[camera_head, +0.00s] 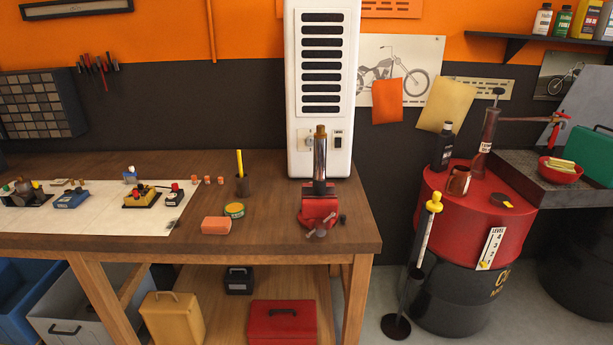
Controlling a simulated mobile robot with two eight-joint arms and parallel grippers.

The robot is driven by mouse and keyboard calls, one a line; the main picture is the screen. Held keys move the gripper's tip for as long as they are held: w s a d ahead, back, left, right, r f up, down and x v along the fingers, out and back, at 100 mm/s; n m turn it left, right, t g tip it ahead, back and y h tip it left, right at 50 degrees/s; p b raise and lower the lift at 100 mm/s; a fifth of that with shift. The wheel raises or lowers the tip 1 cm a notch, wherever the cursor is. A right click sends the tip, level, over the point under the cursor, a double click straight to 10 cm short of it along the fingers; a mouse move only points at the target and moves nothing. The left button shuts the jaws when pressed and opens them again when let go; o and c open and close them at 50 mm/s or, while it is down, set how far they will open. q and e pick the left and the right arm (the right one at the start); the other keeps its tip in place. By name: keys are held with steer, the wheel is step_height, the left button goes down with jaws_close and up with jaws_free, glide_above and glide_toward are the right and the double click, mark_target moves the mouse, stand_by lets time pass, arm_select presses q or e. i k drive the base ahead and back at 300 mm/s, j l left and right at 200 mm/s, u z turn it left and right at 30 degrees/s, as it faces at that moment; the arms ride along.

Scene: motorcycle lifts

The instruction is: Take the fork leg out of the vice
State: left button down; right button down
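The fork leg (320,160) is a shiny metal tube with a brownish top end. It stands upright in the red vice (320,207) near the right front of the wooden workbench (270,222). The lower end of the fork leg is hidden by the vice, and I cannot tell how tightly the jaws hold it. The vice handle (320,232) shows at its front. Neither of my grippers is in view.
A white vented cabinet (343,90) stands close behind the vice. A red-topped drum (470,215) stands right of the bench, across a gap.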

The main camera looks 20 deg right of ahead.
mark_target(320, 146)
steer(key=k+u, duration=0.15)
steer(key=u, duration=1.4)
steer(key=l+u, duration=0.2)
steer(key=u, duration=0.15)
steer(key=k+l+u, duration=0.1)
steer(key=u, duration=0.2)
steer(key=k+l+u, duration=0.1)
steer(key=l+u, duration=0.25)
steer(key=k+l, duration=0.3)
steer(key=l, duration=0.15)
steer(key=k+l, duration=0.55)
steer(key=l, duration=0.3)
steer(key=k+l, duration=0.3)
steer(key=l, duration=0.1)
